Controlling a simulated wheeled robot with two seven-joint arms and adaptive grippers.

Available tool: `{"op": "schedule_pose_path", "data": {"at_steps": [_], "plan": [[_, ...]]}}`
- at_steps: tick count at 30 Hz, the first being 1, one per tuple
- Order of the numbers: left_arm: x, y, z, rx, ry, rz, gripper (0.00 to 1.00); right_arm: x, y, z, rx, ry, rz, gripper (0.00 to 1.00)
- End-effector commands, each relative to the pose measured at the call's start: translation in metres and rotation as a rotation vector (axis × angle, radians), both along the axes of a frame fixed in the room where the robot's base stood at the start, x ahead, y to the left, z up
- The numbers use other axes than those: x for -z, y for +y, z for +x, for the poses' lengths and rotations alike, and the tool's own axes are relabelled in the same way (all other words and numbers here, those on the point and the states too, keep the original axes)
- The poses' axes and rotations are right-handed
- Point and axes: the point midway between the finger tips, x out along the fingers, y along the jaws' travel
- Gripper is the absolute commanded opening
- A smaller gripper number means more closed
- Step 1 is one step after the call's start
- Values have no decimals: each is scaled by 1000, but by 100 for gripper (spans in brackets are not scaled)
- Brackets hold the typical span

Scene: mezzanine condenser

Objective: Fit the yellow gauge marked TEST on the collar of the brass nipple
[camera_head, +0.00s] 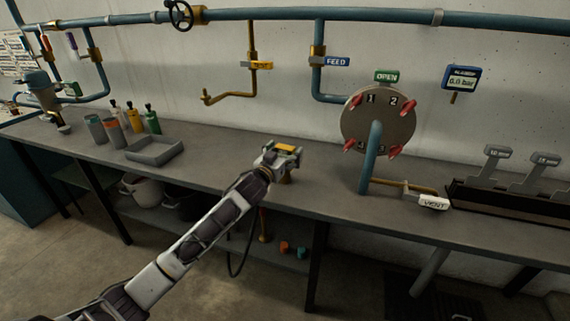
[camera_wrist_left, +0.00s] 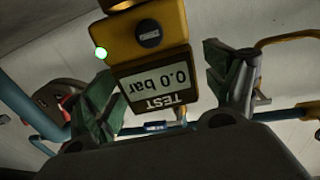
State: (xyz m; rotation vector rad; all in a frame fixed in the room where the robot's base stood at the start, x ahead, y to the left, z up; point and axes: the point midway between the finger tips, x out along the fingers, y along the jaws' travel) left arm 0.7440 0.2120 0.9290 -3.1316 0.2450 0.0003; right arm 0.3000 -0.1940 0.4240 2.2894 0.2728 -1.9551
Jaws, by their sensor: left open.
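The yellow gauge (camera_head: 288,149) is at my left gripper (camera_head: 281,153), over the middle of the bench; a brass-coloured part (camera_head: 286,178) shows below it. In the left wrist view the gauge (camera_wrist_left: 150,60) appears upside down, marked TEST and reading 0.0 bar. It lies between the spread green fingers of my left gripper (camera_wrist_left: 168,92), with gaps visible at both sides. A brass pipe (camera_head: 234,95) with an upturned end hangs from the overhead line; I cannot tell whether that end is the nipple with the collar.
A grey tray (camera_head: 155,151) and several small bottles stand on the bench at left. A round numbered plate (camera_head: 378,120) with red handles, a blue pipe (camera_head: 370,160) and a VENT tag (camera_head: 433,202) are at right. A blue gauge (camera_head: 461,78) is on the wall.

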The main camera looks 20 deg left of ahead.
Motion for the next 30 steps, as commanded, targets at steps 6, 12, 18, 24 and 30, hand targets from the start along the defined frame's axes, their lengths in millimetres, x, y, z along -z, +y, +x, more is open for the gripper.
{"op": "schedule_pose_path", "data": {"at_steps": [6,12,18,24,30], "plan": [[0,-1,1,0,0,0,86,0,0,-4,-1,7,0,61],[0,0,1,0,0,0,86,0,1,-3,0,5,1,61],[0,0,1,0,0,0,74,-2,1,2,0,-4,1,61],[0,0,1,0,0,0,48,-3,0,7,-1,-10,1,61],[-1,0,1,0,-2,0,27,-3,0,7,-1,-9,1,61]]}}
